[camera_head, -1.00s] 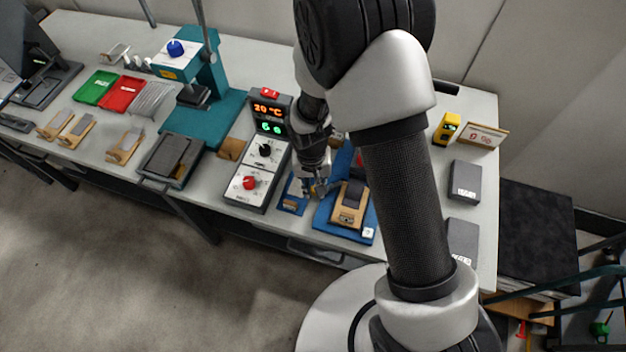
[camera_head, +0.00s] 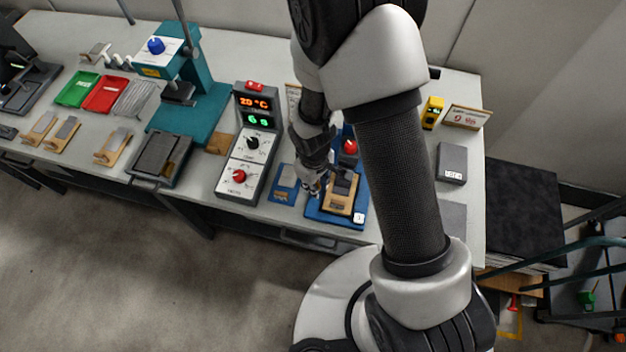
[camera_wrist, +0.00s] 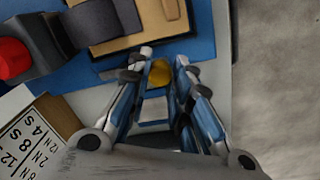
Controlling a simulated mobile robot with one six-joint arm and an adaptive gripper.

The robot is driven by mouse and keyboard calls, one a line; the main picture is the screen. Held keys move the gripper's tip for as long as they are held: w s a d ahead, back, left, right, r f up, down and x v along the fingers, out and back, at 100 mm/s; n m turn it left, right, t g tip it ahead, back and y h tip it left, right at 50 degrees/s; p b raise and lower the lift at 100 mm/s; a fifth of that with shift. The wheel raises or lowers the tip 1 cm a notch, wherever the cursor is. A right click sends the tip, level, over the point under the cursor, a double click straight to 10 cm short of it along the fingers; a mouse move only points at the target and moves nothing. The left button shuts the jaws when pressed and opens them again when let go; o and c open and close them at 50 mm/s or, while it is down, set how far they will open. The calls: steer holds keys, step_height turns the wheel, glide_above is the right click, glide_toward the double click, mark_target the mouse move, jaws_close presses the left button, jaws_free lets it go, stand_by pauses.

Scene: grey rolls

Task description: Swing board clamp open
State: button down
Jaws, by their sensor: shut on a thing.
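The board clamp has a blue base (camera_head: 320,214) with a wooden board (camera_head: 339,204) and a dark pad on it, and a red knob (camera_head: 350,147) behind. In the wrist view the blue base (camera_wrist: 203,40), the board (camera_wrist: 155,18) and the red knob (camera_wrist: 12,58) show at the top. My gripper (camera_head: 312,190) is low at the left edge of the clamp. In the wrist view my gripper (camera_wrist: 162,62) is shut on a yellow knob (camera_wrist: 160,73), with a finger on each side. What the knob joins to is hidden.
A control box (camera_head: 249,145) with red and green digits and a small blue block (camera_head: 284,184) stand left of the clamp. A yellow device (camera_head: 432,112), a sign (camera_head: 466,117) and a grey box (camera_head: 452,163) stand to the right. The table's front edge is close to the clamp.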

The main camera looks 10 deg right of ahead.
steer(key=shift+d+n, duration=0.1)
steer(key=shift+n, duration=0.2)
steer(key=c, duration=1.4)
jaws_free()
steer(key=r, duration=1.2)
steer(key=shift+s+a, duration=0.2)
steer(key=shift+s, duration=0.05)
